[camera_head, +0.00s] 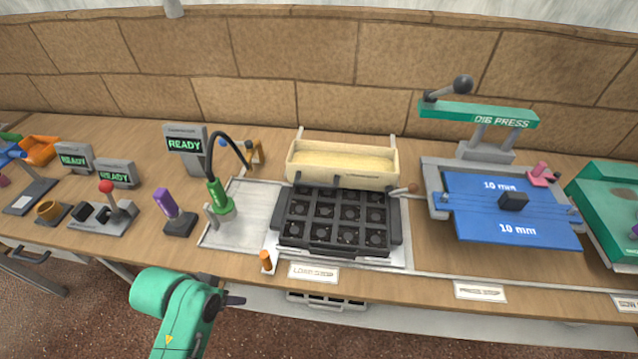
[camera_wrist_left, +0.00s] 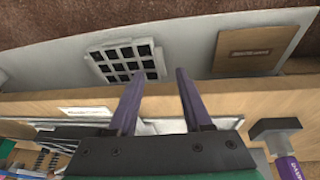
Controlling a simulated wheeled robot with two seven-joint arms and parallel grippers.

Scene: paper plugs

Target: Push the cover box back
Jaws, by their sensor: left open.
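The cover box is most likely the long cream box (camera_head: 343,177), which stands behind the black grid block (camera_head: 337,222) in the head view. It looks level, and its front edge is close to the block's back edge; I cannot tell if they touch. My left gripper (camera_head: 236,300) is low in front of the bench's front edge, well short of the box. Its two fingers stand apart with nothing between them in the left wrist view (camera_wrist_left: 156,92). The box cannot be made out in that view. My right gripper is not in view.
A green lamp-like tool (camera_head: 219,202) and a purple-handled tool (camera_head: 166,204) stand left of the block. A small orange peg (camera_head: 266,260) is at its front left. A lever with a round knob (camera_head: 412,187) and the press (camera_head: 480,117) are to the right.

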